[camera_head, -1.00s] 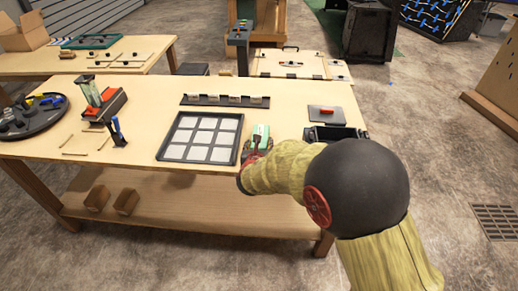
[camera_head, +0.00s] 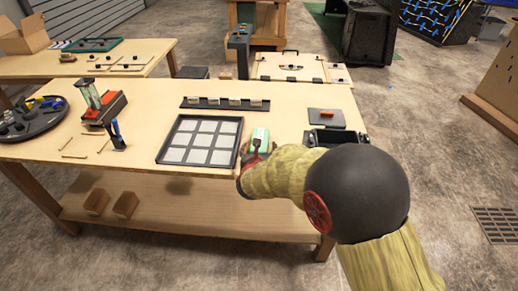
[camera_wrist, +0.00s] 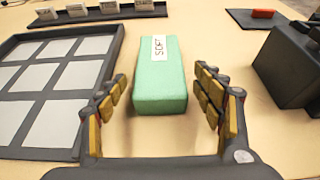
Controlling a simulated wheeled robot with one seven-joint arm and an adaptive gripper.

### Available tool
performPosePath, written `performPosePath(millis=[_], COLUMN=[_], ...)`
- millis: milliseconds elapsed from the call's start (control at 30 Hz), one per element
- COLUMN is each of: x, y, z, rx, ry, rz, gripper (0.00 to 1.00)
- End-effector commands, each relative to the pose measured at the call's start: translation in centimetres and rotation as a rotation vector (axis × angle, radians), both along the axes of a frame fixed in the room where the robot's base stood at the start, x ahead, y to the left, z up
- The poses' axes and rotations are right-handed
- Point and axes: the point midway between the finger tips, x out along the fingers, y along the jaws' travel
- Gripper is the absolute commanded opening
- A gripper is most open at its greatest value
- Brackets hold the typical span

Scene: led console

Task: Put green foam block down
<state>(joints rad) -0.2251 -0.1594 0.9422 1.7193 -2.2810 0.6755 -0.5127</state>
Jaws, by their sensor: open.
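The green foam block (camera_wrist: 158,85) rests on the wooden table top, with a white label reading "SOFT" on its upper face. It also shows in the head view (camera_head: 260,139), just right of the grid tray. My gripper (camera_wrist: 165,95) is open, with one finger on each side of the block's near part. In the wrist view, gaps show between the fingers and the block. In the head view, my arm hides part of my gripper (camera_head: 250,153).
The black-framed grid tray (camera_head: 158,153) with pale squares stands close to the left. A dark box (camera_wrist: 290,60) is close to the right. A rack with labelled pieces (camera_head: 222,107) and a dark pad with a red piece (camera_head: 326,121) lie farther back. Bare table shows behind the block.

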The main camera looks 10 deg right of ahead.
Motion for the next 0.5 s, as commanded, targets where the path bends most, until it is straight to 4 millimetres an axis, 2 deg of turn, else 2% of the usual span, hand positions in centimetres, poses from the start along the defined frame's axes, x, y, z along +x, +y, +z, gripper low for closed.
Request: performPosePath(millis=[200,500], x=[-0.3,-5.5], y=[0.1,1.9], z=[0.7,3.2], rx=[0.0,0.0], ry=[0.0,-0.001], rz=[0.001,0.003], gripper=[0.67,0.67])
